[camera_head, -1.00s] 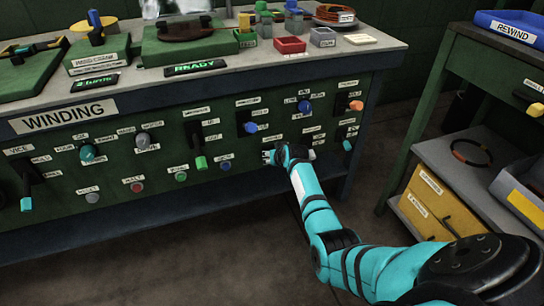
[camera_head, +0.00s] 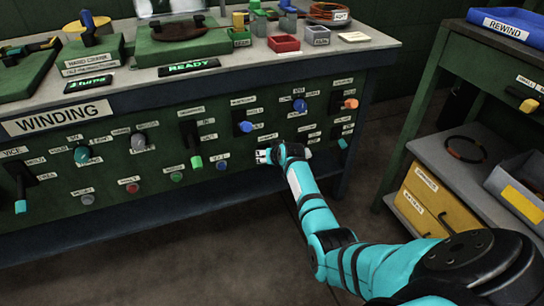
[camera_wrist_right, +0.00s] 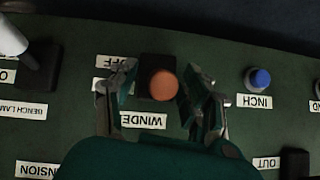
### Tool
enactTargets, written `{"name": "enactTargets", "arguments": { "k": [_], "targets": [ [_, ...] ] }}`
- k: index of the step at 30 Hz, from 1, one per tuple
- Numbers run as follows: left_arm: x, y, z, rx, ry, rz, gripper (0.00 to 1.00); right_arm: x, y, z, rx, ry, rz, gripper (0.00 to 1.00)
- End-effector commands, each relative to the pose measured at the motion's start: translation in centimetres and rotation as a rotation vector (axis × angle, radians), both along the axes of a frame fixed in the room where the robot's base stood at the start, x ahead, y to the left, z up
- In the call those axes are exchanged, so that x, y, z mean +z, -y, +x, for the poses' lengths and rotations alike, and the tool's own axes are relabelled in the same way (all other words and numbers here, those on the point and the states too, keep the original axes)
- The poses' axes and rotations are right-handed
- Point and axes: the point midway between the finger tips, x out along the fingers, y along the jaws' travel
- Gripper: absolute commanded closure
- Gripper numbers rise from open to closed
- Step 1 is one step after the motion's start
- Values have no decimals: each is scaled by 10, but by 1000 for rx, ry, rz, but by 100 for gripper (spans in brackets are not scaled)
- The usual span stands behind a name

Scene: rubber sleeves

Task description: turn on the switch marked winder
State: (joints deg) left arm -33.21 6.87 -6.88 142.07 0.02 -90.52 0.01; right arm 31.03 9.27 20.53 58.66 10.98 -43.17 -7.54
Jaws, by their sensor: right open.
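The winder switch shows in the right wrist view as an orange-brown round knob (camera_wrist_right: 163,85) on a dark block, with an upside-down label reading WINDE (camera_wrist_right: 143,120) beside it. My right gripper (camera_wrist_right: 159,88) is open, with one finger on each side of the knob; I cannot tell whether they touch it. In the head view my right gripper (camera_head: 266,156) is at the lower part of the green panel and hides the knob. My left gripper is not in view.
In the wrist view a blue INCH button (camera_wrist_right: 258,78) sits to the right and a lever (camera_wrist_right: 38,66) near the BENCH LAMP label to the left. The head view shows a black lever with a green tip (camera_head: 195,148) left of the gripper and a side bench (camera_head: 465,190) at right.

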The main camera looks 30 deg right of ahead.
Motion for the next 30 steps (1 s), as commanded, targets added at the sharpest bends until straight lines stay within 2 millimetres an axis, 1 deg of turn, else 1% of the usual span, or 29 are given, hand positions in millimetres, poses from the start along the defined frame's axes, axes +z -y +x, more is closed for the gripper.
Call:
{"name": "enactTargets", "arguments": {
  "k": [5, 15, 18, 24, 30],
  "targets": [
    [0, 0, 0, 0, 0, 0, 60, 12, -2, -15, 0, 1, -2, 52],
    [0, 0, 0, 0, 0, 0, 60, 53, -11, -62, 0, 1, -2, 52],
    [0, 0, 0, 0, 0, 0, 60, 63, -12, -73, 0, 1, -2, 52],
    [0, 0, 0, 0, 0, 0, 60, 74, -15, -86, -1, -1, 1, 52],
    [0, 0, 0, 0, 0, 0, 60, 76, -15, -88, -1, -1, 1, 52]
  ]
}}
